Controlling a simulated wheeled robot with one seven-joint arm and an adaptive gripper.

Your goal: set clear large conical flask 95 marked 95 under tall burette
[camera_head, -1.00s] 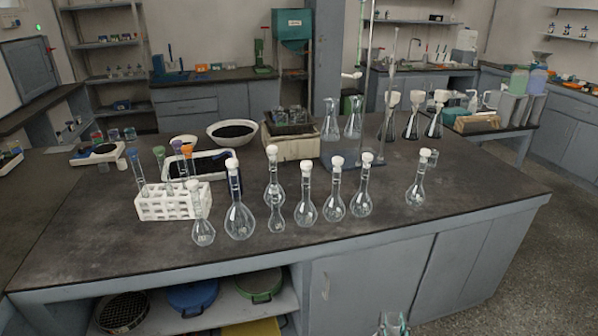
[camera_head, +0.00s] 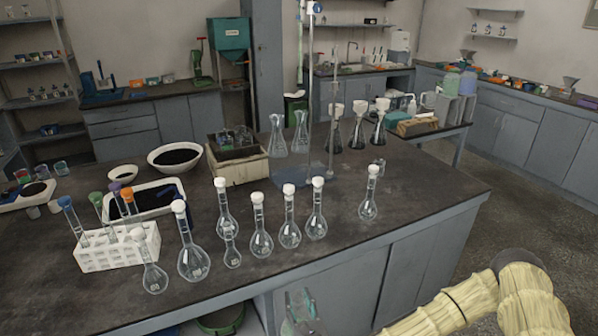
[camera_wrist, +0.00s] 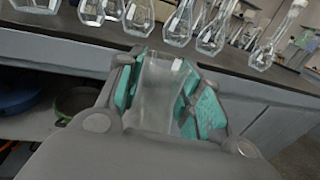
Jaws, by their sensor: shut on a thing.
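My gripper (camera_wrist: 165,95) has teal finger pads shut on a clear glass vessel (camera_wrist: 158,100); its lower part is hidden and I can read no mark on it. In the head view my gripper (camera_head: 301,318) shows at the bottom edge, in front of the bench and below its top. A tall burette (camera_head: 311,75) on a stand rises at the back of the bench over a bluish base plate (camera_head: 318,180). Two clear conical flasks (camera_head: 277,138) (camera_head: 301,135) stand at the left side of that stand.
Several white-stoppered volumetric flasks (camera_head: 261,240) stand along the front of the bench, between my gripper and the stand. A white tube rack (camera_head: 108,255) is at left. Dark-filled stoppered flasks (camera_head: 358,138) stand behind the stand. The bench's right end (camera_head: 430,190) is clear.

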